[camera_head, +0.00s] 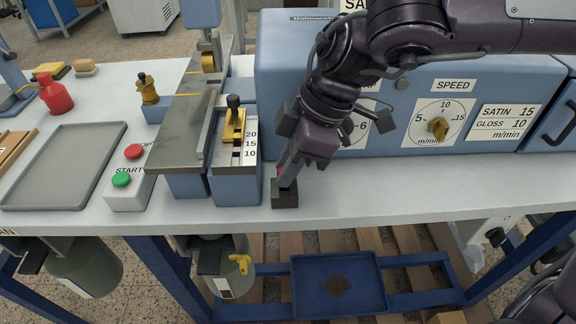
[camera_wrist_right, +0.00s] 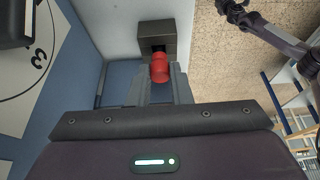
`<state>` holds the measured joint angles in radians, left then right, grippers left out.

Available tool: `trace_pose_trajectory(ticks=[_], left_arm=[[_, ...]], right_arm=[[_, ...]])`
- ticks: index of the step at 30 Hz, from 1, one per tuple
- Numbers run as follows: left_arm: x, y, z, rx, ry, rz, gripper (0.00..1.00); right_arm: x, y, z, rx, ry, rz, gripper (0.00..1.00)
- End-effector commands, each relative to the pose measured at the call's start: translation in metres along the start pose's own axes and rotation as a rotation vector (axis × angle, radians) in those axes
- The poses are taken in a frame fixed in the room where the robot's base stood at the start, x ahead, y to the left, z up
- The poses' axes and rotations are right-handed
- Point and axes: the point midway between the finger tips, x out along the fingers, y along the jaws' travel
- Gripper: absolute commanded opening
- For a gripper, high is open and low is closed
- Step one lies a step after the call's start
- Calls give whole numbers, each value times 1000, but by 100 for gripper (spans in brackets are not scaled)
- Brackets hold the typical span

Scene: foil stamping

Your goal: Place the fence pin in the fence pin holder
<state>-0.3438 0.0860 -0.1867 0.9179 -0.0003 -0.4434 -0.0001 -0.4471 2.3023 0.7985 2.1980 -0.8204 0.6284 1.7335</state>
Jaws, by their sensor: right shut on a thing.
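The fence pin has a red rounded head (camera_wrist_right: 159,68) and shows between my right gripper's fingers in the right wrist view. My right gripper (camera_head: 288,175) is shut on it and points down. The fence pin holder is a small dark block (camera_head: 285,199) at the table's front edge, directly under the fingertips. In the right wrist view the holder (camera_wrist_right: 156,28) shows a dark opening beside the red head. The pin's lower end is hidden, so I cannot tell how deep it sits. My left gripper is not in view.
A blue machine (camera_head: 310,60) with dials stands close behind my right gripper. A fence with a gold clamp (camera_head: 234,125) and scale is just left of the holder. The start/stop box (camera_head: 128,190) and grey tray (camera_head: 65,165) are farther left. The tabletop right of the holder is clear.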

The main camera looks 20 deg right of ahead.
Motion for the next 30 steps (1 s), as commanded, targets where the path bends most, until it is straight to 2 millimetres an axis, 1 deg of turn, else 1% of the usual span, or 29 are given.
trace_pose_trajectory(ticks=[1, 3, 9, 16, 17, 21, 30], left_arm=[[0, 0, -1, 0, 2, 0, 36], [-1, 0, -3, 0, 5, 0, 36], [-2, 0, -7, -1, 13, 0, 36], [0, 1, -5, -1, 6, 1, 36], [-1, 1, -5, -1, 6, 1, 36], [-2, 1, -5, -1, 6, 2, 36], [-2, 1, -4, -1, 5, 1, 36]], right_arm=[[5, 0, 2, 1, 0, -1, 0], [8, 0, 3, 0, 1, 0, 0], [8, 0, 3, -1, 1, 1, 0], [11, 0, 4, -1, 1, 1, 0], [10, 0, 4, -1, 1, 1, 21], [10, 0, 4, -1, 1, 1, 39], [9, 0, 4, -1, 1, 1, 40]])
